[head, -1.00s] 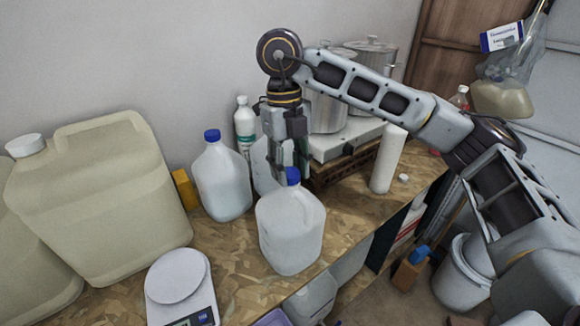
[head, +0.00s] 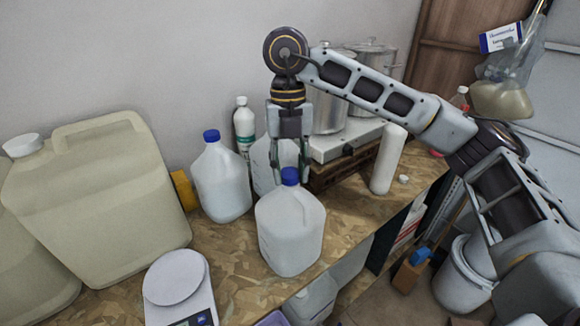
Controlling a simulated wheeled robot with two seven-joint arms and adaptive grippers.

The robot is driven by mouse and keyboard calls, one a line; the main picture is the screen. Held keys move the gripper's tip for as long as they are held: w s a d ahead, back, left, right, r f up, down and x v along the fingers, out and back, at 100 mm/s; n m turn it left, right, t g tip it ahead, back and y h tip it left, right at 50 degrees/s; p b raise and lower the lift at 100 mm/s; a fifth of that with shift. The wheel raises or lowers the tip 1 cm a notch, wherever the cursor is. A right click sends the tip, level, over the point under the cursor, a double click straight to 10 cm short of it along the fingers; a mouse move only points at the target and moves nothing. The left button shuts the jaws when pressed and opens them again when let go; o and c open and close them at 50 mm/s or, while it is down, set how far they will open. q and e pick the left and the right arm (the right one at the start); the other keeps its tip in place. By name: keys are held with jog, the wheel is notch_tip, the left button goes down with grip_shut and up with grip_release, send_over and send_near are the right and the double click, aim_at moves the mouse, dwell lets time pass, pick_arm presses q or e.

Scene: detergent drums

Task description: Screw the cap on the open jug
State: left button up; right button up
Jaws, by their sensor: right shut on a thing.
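The front translucent white jug (head: 290,232) stands upright near the front edge of the wooden worktop. A blue cap (head: 290,177) sits at the mouth of this jug; I cannot tell how tightly it is seated. My right gripper (head: 290,174) points down from above, with one finger on each side of the blue cap, shut on it. The jug's neck is mostly hidden by the cap and fingers. My left gripper is not in view.
A blue-capped jug (head: 221,178) stands behind left, and another jug (head: 264,165) is partly hidden behind my gripper. A scale (head: 178,280) and large beige canisters (head: 95,200) fill the left.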

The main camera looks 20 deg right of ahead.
jog(key=shift+s+f, duration=0.1)
jog(key=shift+f, duration=0.1)
jog(key=shift+m+y+b, duration=0.3)
jog(key=shift+m+b, duration=0.05)
jog(key=shift+m, duration=2.45)
jog(key=shift+m+t+b, duration=0.4)
jog(key=shift+m, duration=2.4)
jog(key=o, duration=0.9)
jog(key=shift+o, duration=0.3)
